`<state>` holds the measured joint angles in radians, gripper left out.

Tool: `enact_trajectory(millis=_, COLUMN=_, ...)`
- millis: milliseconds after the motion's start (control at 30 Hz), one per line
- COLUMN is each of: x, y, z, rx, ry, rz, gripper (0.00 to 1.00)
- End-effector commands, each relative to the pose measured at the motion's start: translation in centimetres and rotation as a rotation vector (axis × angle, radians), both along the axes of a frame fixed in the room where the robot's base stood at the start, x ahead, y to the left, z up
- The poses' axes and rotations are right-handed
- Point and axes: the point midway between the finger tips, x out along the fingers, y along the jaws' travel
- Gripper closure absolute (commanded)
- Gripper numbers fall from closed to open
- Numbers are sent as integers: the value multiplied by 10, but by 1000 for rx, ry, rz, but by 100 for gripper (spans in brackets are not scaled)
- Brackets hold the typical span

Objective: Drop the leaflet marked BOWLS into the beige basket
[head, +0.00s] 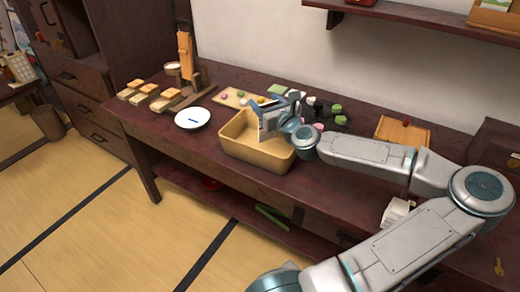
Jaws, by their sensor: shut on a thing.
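The beige basket (258,155) stands near the front edge of the dark table. My gripper (274,112) is over the basket, at its back right part, and is shut on a pale, flat leaflet (267,121). The leaflet hangs tilted at the basket's opening. Its marking is too small to read, and part of it is hidden by the gripper. I cannot tell whether its lower edge touches the basket.
A white plate (192,118) lies left of the basket. Behind it are a wooden board (232,98) with small coloured sweets and a dark tray (340,121). A wooden board (402,132) lies to the right. Sandwich-like blocks (166,97) stand at the left.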

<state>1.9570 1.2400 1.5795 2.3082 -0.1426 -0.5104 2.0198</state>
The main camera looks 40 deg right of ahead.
Motion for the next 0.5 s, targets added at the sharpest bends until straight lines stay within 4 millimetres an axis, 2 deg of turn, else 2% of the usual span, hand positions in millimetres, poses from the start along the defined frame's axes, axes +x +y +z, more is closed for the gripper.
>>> enact_trajectory(millis=33, x=0, y=0, z=-8, rx=-2, ry=0, rz=-1, gripper=71)
enact_trajectory(millis=133, x=0, y=0, z=-13, rx=-2, ry=-1, rz=0, gripper=71)
enact_trajectory(millis=500, x=0, y=0, z=-14, rx=-1, ry=-1, rz=0, gripper=71)
